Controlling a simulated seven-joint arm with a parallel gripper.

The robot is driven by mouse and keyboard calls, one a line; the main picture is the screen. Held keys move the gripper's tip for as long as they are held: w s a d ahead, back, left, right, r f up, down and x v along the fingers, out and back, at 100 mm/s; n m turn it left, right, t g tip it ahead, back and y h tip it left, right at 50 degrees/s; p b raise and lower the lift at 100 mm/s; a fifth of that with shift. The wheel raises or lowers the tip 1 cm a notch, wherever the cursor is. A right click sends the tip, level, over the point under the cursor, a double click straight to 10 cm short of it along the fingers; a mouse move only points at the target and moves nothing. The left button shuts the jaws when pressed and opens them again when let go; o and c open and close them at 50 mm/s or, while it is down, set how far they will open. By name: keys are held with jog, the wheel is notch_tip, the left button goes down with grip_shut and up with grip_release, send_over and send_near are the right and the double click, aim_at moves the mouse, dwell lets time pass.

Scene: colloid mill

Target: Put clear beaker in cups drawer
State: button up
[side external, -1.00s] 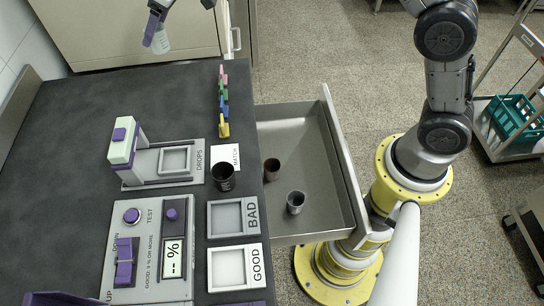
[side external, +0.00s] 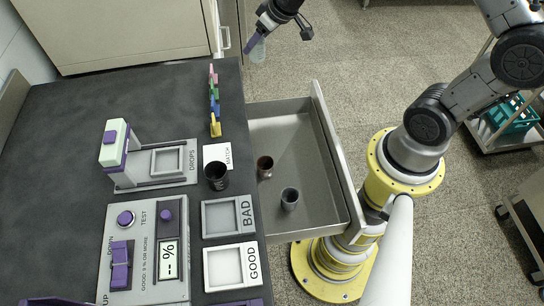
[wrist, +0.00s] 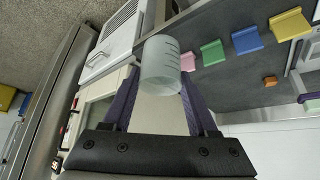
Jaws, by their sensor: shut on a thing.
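My gripper (side external: 256,42) is shut on the clear beaker (side external: 258,51), high at the top of the side view, beyond the far end of the drawer. In the wrist view the beaker (wrist: 160,64) sits between the purple fingertips and shows dark graduation marks. The open drawer (side external: 338,150) sticks out from the right side of the dark counter. Inside it stand a brown cup (side external: 265,166) and a grey cup (side external: 289,199), both upright and apart.
A black cup (side external: 216,176) stands on the counter edge near the MATCH card. Coloured clips (side external: 214,105) line the counter's far right edge. The far part of the drawer floor is free. A cart with a teal crate (side external: 510,118) stands at right.

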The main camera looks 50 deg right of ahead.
jog(key=shift+m+h, duration=0.4)
jog(key=shift+m, duration=0.2)
jog(key=shift+s+a+f, duration=0.9)
jog(key=shift+s+f, duration=0.65)
jog(key=shift+f, duration=2.7)
jog(key=shift+s+a+f, duration=0.85)
jog(key=shift+s+f, duration=0.65)
jog(key=shift+f, duration=2.7)
jog(key=shift+s+a+f, duration=0.9)
jog(key=shift+s+f, duration=0.65)
jog(key=shift+f, duration=2.7)
jog(key=o, duration=1.4)
jog(key=shift+f, duration=0.1)
